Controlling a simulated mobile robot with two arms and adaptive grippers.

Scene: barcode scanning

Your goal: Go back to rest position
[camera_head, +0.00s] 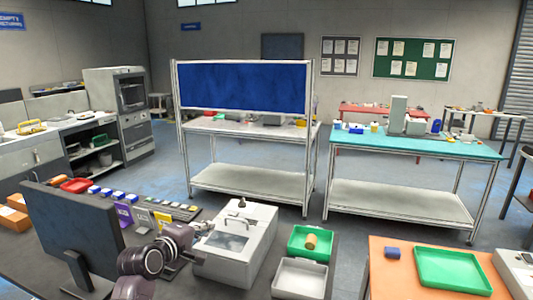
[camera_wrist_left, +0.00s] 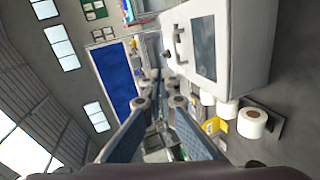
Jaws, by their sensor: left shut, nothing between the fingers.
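My left gripper (camera_head: 203,226) reaches in from the lower left of the head view, close to the left side of a white box-shaped machine (camera_head: 262,236). In the left wrist view its fingers (camera_wrist_left: 160,103) point away from the camera. The gripper is shut with nothing held. The machine shows large at the upper right of the wrist view (camera_wrist_left: 235,40). My right gripper is not seen in either view.
A dark monitor (camera_head: 70,230) stands left of my arm. Green (camera_head: 325,245) and white (camera_head: 300,278) trays sit right of the machine. An orange table (camera_head: 385,275) with a green tray (camera_head: 452,270) is further right. White rolls (camera_wrist_left: 252,123) show in the wrist view.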

